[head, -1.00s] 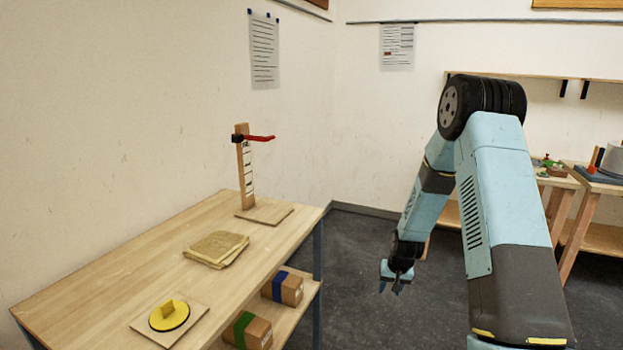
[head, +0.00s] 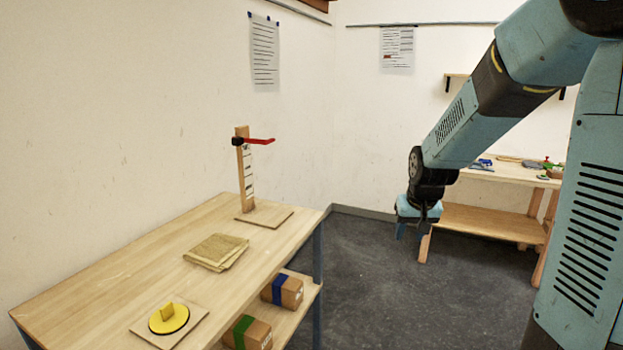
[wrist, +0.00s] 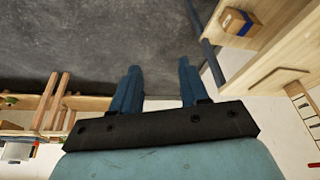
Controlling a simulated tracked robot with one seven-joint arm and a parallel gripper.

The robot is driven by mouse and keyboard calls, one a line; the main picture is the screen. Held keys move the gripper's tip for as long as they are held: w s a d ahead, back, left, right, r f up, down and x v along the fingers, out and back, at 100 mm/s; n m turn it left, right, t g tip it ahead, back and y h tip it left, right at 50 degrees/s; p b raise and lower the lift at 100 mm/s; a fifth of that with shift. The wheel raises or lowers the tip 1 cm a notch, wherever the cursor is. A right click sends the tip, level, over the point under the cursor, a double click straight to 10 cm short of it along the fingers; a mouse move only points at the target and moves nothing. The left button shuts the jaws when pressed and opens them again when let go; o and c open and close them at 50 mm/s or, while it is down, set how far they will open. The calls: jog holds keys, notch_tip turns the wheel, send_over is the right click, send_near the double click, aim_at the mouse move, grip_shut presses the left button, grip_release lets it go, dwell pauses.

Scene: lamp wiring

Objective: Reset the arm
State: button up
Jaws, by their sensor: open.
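In the head view my gripper (head: 412,229) hangs below the wrist, over the floor to the right of the table (head: 125,255) and in front of the back workbench (head: 485,219). It touches nothing that I can see. My arm comes in from the upper right and hides part of the back wall and the shelf.
Dark floor (head: 370,290) between table and workbench is clear.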

jog(key=s+r, duration=0.6)
jog(key=s, duration=0.6)
jog(key=s+r+t, duration=0.1)
jog(key=s+r, duration=0.6)
jog(key=s, duration=0.5)
jog(key=shift+s+a+n+t, duration=0.3)
jog(key=shift+s+a, duration=0.1)
jog(key=shift+a, duration=0.05)
jog(key=shift+a+r, duration=0.1)
